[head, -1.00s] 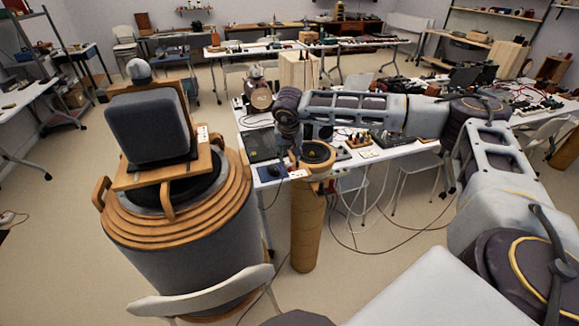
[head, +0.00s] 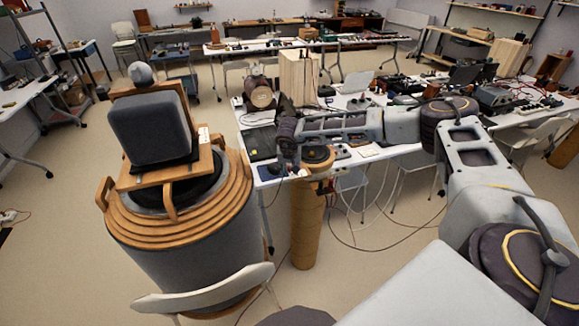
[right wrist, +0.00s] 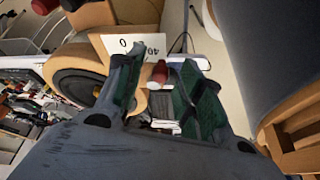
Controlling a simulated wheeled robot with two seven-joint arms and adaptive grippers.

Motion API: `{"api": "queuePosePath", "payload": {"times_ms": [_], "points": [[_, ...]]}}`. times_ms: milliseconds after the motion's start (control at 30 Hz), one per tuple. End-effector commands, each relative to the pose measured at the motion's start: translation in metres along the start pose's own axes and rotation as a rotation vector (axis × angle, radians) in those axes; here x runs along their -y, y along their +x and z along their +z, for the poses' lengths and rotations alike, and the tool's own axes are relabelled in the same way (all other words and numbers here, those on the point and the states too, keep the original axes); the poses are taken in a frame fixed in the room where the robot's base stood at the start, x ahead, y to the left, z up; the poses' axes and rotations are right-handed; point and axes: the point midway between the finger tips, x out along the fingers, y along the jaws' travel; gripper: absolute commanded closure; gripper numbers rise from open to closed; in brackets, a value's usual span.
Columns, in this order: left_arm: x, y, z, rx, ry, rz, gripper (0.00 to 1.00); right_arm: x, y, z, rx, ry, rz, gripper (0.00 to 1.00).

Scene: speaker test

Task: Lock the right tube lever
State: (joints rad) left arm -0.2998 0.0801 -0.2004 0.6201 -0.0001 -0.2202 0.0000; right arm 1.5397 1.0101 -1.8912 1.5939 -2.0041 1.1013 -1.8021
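The right tube is a tan cylinder (head: 307,230) standing on the floor at the front edge of the white table, with a wooden collar and dark round top (head: 317,156). My right gripper (head: 292,172) is beside the left side of that collar. In the right wrist view its green-padded fingers (right wrist: 168,66) are apart. A small red-tipped knob (right wrist: 158,72), perhaps the lever's end, shows between them; I cannot tell if they touch it. The tube's ringed top (right wrist: 80,88) lies left of the fingers, near a white printed label (right wrist: 128,44). My left gripper is out of view.
A large grey drum with wooden rings (head: 185,245) stands left, carrying a dark padded block (head: 150,130). A white chair (head: 205,292) is in front. The white table (head: 262,182) holds equipment, and cables hang below it.

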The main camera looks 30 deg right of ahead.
Motion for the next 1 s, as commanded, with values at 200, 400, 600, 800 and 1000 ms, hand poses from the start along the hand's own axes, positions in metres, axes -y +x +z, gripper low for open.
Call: {"api": "queuePosePath", "payload": {"times_ms": [200,400,600,800,1000], "points": [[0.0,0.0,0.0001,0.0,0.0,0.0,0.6,-0.0001,0.0018,0.0002,0.0,0.0,0.0,0.62],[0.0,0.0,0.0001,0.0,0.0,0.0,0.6,-0.0001,0.0016,0.0003,0.0,0.0,0.0,0.75],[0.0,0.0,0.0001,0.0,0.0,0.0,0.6,-0.0001,0.0016,0.0002,0.0,0.0,0.0,1.0],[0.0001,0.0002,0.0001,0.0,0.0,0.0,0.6,0.0,0.0015,0.0002,0.0,0.003,0.001,1.0],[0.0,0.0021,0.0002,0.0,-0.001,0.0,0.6,0.0012,0.0023,0.0007,0.001,0.028,0.013,1.0]]}}
